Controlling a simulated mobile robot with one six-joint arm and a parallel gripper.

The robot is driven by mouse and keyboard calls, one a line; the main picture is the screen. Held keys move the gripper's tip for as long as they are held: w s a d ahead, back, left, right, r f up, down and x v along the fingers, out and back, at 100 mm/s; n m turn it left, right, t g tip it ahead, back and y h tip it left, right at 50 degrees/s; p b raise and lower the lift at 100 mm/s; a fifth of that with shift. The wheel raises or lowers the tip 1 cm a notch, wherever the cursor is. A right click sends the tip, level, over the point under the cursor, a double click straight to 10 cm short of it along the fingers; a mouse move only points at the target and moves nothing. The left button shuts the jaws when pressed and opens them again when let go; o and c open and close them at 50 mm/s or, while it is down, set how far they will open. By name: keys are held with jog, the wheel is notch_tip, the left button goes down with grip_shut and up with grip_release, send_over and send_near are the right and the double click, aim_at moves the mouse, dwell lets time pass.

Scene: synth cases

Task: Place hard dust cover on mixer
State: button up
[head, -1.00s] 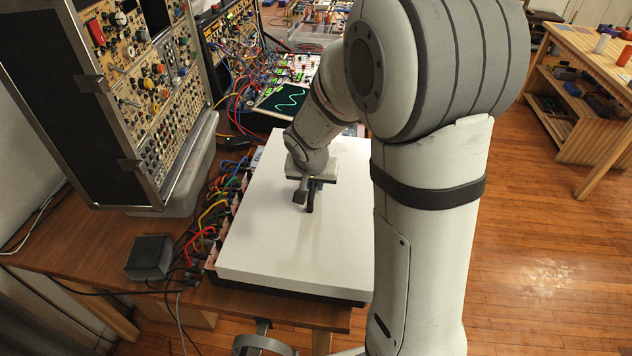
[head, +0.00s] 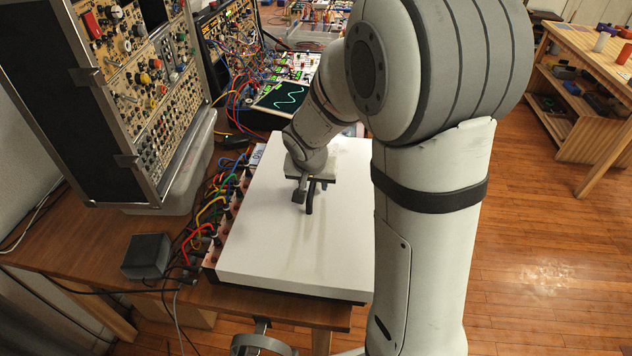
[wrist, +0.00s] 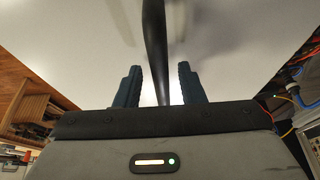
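The hard dust cover (head: 270,240) is a large white slab-like shell lying over the mixer on the wooden table. The mixer shows as a strip of jacks and plugged cables (head: 218,235) along the cover's left side and a thin dark band below its front edge. A black handle (wrist: 154,40) stands up from the cover. My gripper (wrist: 160,75) is low over the cover, its two dark fingers on either side of the handle, with a small gap visible on both sides. In the head view, my gripper (head: 304,190) is over the cover's middle. My arm hides the cover's right side.
A rack of modules (head: 140,90) stands on a grey bin at left. A small dark box (head: 146,256) sits front left among loose cables. A scope-like screen (head: 287,97) is behind the cover. Open floor lies right, with a wooden workbench (head: 590,60) beyond.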

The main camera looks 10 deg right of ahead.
jog(key=shift+r+p, duration=0.5)
jog(key=shift+p, duration=0.05)
jog(key=v, duration=1.1)
jog(key=s+d+n+g+y+p, duration=0.1)
jog(key=s+n, duration=0.3)
jog(key=s, duration=1.4)
jog(key=shift+d+r+n+y, duration=0.3)
jog(key=shift+d+r+y, duration=0.15)
jog(key=shift+d, duration=0.25)
jog(key=shift+r, duration=0.25)
